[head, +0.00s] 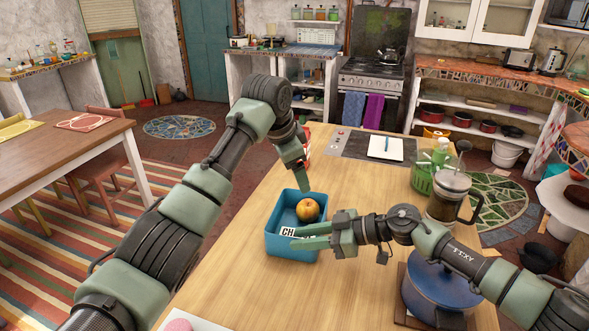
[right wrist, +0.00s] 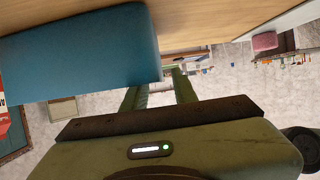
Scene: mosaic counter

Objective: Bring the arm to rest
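My right arm comes in from the right in the head view. Its gripper (head: 297,238) points left, at the near right part of a blue bin (head: 293,249). In the right wrist view its two fingers (right wrist: 159,90) stand apart with nothing seen between them, beside the blue bin (right wrist: 85,55). The bin holds an orange-yellow round fruit (head: 308,209) and an item with a white label reading "CH" (head: 289,231), partly hidden by the fingers. My left arm arches in from the left. Its gripper (head: 305,183) hangs down at the bin's far edge; its finger gap does not show clearly.
A red item (head: 307,141) is partly hidden behind the left gripper. A blue pot (head: 437,288) lies under my right forearm, near a French press (head: 447,196) and green caddy (head: 422,178). A notepad (head: 385,148) lies at the back. The wooden counter (head: 355,190) has bare room behind the right gripper.

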